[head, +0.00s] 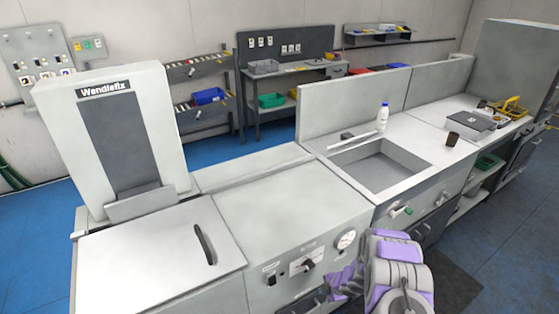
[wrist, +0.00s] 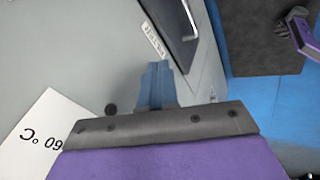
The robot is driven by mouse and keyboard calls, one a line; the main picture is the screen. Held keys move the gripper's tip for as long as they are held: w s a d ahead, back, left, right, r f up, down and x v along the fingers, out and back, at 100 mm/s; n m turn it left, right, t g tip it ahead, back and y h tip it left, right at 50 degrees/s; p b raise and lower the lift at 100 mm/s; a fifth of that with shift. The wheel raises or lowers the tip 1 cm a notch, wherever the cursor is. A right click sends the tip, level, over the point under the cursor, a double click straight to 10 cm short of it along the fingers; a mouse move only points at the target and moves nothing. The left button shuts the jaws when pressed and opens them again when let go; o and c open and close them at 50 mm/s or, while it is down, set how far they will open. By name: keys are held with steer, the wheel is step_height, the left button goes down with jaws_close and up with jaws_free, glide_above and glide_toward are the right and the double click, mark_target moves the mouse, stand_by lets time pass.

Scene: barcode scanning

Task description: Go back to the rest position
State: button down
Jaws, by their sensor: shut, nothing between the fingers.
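My gripper (wrist: 157,75) shows in the wrist view with its blue fingers together and nothing between them. It is in front of a light grey machine panel, which carries a white label reading 60 °C, upside down in this view. I cannot tell whether the fingers touch the panel. In the head view my purple and grey arm is at the bottom, in front of the counter's front face, and the fingertips cannot be made out there.
The grey counter (head: 290,222) has a gauge (head: 346,239) and knobs on its front. A sink (head: 377,166), a white bottle (head: 382,117) and a dark cup (head: 452,139) are to the right. A dark mat (wrist: 262,35) lies on the blue floor.

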steer(key=w+d+r+m+h, duration=0.2)
steer(key=d+r, duration=0.3)
steer(key=r, duration=0.3)
steer(key=w+d+r+m+h, duration=0.2)
steer(key=d+r+m, duration=0.15)
steer(key=r, duration=0.45)
steer(key=s+d+r+m+g+h, duration=0.1)
steer(key=s+r+m+h, duration=0.15)
steer(key=s+r, duration=0.45)
steer(key=s+d+r+m+h, duration=0.15)
steer(key=s+r+m, duration=0.25)
steer(key=r, duration=0.8)
steer(key=s+a+r+m+g+y, duration=0.1)
steer(key=s+a+r, duration=0.3)
steer(key=s, duration=0.7)
steer(key=s+a+r+m+g+y, duration=0.1)
steer(key=s+a+r+m, duration=0.3)
steer(key=s, duration=0.8)
steer(key=s+a+r+m+g+y, duration=0.2)
steer(key=s+a, duration=0.4)
steer(key=s, duration=0.6)
step_height(320, 180, up, 2)
steer(key=shift+s+a+r+m+g, duration=0.15)
steer(key=shift+a+m+g, duration=0.1)
steer(key=shift+m+g, duration=0.35)
steer(key=shift+d, duration=0.15)
